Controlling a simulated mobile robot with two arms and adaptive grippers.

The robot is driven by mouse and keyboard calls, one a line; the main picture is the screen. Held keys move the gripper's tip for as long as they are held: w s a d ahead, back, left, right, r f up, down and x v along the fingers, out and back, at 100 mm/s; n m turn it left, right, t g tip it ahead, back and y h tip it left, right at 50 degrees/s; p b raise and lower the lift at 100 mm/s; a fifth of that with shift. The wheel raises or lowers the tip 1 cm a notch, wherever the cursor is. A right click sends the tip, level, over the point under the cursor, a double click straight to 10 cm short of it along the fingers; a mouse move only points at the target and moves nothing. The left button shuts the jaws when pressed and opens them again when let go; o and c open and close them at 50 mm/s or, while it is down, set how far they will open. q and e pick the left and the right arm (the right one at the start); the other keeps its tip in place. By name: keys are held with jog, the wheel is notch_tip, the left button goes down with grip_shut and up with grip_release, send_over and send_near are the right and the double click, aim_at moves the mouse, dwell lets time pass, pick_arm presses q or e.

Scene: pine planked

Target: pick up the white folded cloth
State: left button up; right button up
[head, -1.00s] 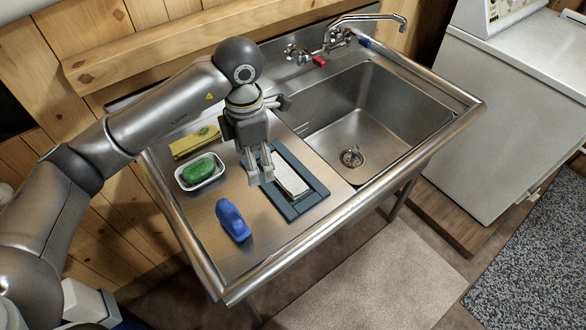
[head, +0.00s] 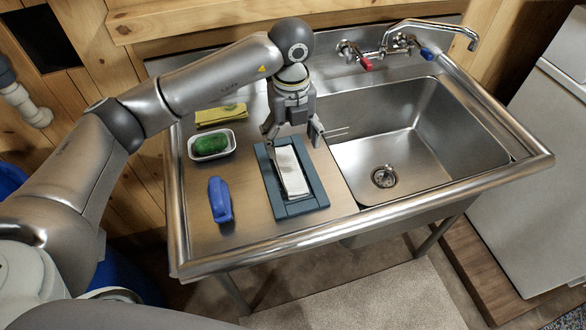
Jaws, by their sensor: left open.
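The white folded cloth (head: 291,172) is a narrow pale strip lying in a dark blue-grey tray (head: 307,204) on the steel drainboard left of the sink basin. My left gripper (head: 293,139) is over the far end of the cloth, pointing down. Its fingers are spread wide, one on each side of the cloth's line, with nothing held between them. Whether the fingertips touch the tray or cloth is hard to tell. My right gripper is not in view.
A green item sits in a white dish (head: 212,147), left of the tray. A yellow cloth (head: 221,115) lies behind it. A blue object (head: 219,200) stands nearer the front. The sink basin (head: 420,140) is empty, with a faucet (head: 430,30) behind it.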

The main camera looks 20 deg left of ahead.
pick_arm(q)
send_over(289, 168)
jog(key=f, duration=0.4)
jog(key=shift+w+d+f+p, duration=0.1)
jog(key=shift+w+p, duration=0.25)
jog(key=shift+f, duration=0.3)
jog(key=f, duration=0.1)
jog(key=f+p, duration=0.2)
jog(key=shift+s+a+f, duration=0.15)
jog(key=shift+a+f, duration=0.1)
jog(key=shift+f, duration=0.5)
jog(key=shift+d, duration=0.1)
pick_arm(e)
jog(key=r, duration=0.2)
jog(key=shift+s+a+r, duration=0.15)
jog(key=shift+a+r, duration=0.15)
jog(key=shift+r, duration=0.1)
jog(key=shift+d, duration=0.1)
pick_arm(q)
jog(key=shift+c, duration=1.3)
jog(key=shift+s, duration=0.15)
jog(key=c, duration=0.9)
